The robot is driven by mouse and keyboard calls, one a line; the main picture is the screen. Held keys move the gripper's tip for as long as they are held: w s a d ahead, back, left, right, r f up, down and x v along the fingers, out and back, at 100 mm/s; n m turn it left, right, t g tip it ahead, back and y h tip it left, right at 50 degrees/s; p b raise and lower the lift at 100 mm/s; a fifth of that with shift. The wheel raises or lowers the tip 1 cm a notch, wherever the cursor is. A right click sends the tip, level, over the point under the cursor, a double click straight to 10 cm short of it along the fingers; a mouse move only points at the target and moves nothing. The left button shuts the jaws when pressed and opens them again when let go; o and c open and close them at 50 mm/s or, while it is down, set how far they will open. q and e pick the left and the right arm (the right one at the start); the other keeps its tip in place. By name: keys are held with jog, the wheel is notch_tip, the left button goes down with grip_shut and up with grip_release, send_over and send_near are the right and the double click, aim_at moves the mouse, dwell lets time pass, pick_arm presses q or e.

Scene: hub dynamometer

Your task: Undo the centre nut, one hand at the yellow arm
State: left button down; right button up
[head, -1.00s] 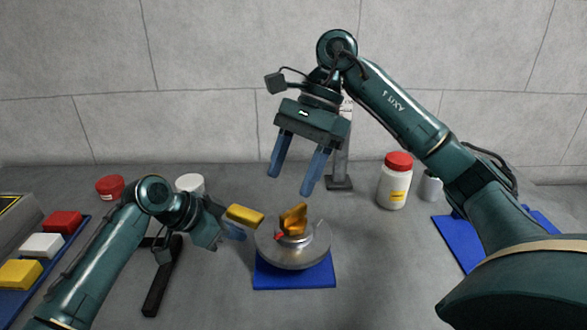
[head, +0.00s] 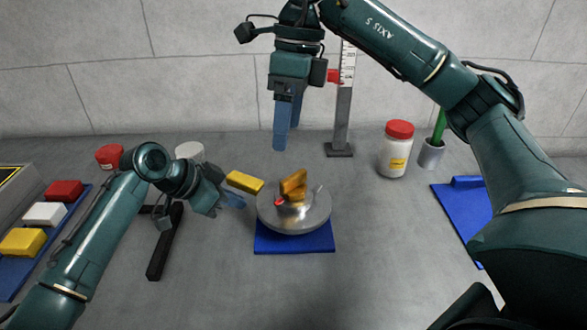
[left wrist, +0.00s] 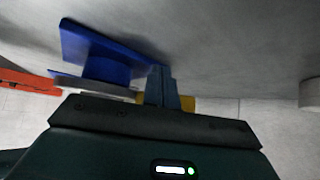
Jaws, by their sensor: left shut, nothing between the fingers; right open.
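The hub is a round silver disc (head: 310,218) on a blue base (head: 292,245); its rim and base also show in the left wrist view (left wrist: 97,50). A golden winged centre nut (head: 293,185) stands in its middle. The yellow arm (head: 244,181) reaches out to the left of the hub and is partly visible in the left wrist view (left wrist: 185,103). My left gripper (head: 236,202) is shut and empty beside the yellow arm's outer end; I cannot tell whether they touch. My right gripper (head: 281,147) is open and empty, pointing down above and behind the nut, seen edge-on.
A post with a scale and red pointer (head: 342,110) stands behind the hub. A red-lidded white jar (head: 396,150), grey cup (head: 431,155) and blue tray (head: 462,212) are at right. A black bar (head: 165,245) and coloured blocks (head: 43,214) are at left.

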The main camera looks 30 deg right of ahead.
aim_at(294, 176)
jog(key=f+m, duration=0.2)
jog(key=f, duration=0.1)
jog(key=f+m+h, duration=0.1)
jog(key=f+m, duration=0.1)
jog(key=f, duration=0.2)
jog(key=d+f+m+h, duration=0.1)
jog(key=f+m, duration=0.1)
jog(key=f, duration=0.1)
jog(key=shift+f+m+t, duration=0.15)
jog(key=shift+m+t, duration=0.15)
jog(key=shift+m, duration=0.1)
jog(key=shift+c, duration=0.4)
